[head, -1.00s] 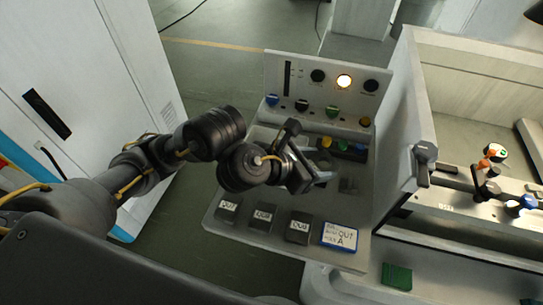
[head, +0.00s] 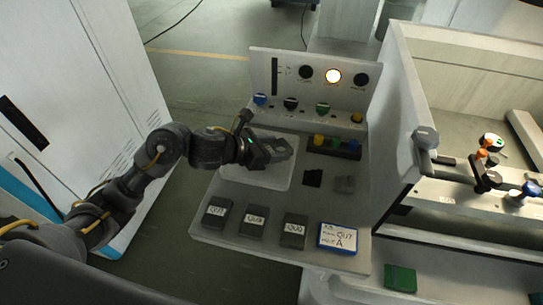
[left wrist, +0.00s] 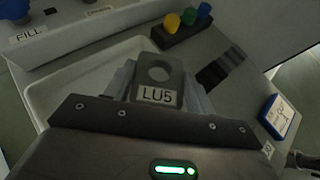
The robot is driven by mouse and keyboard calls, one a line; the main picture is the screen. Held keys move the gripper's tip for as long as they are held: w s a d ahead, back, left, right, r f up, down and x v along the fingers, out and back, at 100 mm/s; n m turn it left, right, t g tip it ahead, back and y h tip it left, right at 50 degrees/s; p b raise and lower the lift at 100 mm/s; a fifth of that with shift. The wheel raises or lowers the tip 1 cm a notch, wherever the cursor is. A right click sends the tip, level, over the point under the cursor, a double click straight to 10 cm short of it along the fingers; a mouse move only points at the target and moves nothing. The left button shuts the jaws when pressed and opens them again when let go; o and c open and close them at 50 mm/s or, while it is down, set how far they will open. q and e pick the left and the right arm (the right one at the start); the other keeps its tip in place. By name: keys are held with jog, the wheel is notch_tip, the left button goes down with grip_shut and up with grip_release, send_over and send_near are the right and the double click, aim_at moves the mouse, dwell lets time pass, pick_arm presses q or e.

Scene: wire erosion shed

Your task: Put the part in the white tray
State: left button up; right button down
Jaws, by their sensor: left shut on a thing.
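My left gripper (head: 280,152) is shut on the part, a dark grey block with a round hole and a label reading LU5 (left wrist: 158,80). In the left wrist view the part sits between the two fingers. The white tray (head: 250,182) is a shallow tray on the grey console top. The gripper and part are over its right side in the head view. The tray's rim also shows behind the part in the left wrist view (left wrist: 62,76). I cannot tell how high the part is above the tray floor. My right gripper is not in view.
A dark holder with yellow, green and blue pegs (head: 334,146) stands right of the tray. Labelled dark blocks (head: 253,220) and a blue-edged card (head: 338,237) line the front. A knobbed panel (head: 312,84) rises behind.

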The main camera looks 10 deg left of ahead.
pick_arm(q)
jog(key=shift+w+a+f+p, duration=0.15)
jog(key=shift+f, duration=0.8)
jog(key=shift+w+a+f+p, duration=0.1)
jog(key=shift+a+f+p, duration=0.05)
jog(key=shift+f, duration=0.75)
jog(key=shift+f, duration=0.15)
jog(key=shift+f+b, duration=0.1)
jog(key=shift+b, duration=0.2)
jog(key=o, duration=1.1)
